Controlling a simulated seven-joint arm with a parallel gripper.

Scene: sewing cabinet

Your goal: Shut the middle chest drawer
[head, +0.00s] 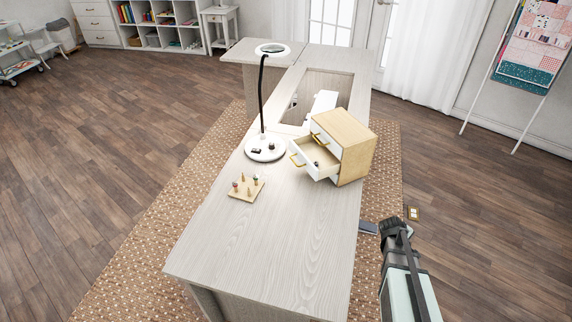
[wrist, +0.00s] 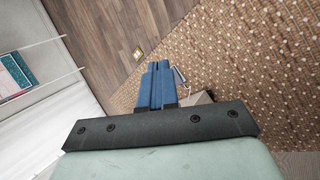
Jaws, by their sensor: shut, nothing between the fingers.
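A small wooden chest (head: 357,150) with white drawer fronts stands on the grey table, right of the lamp. One drawer (head: 318,158) is pulled well out toward the left, and its brass handle (head: 297,160) faces left. The drawer above looks shut; the lowest front is partly hidden by the open drawer. My gripper is at the right of the head view, beyond the table's right edge and apart from the chest. Its blue fingers (wrist: 155,85) are together and empty in the wrist view. The chest is not visible in the wrist view.
A white-based lamp (head: 265,149) stands left of the open drawer. A wooden peg board (head: 246,188) lies nearer on the table (head: 280,235). The near tabletop is clear.

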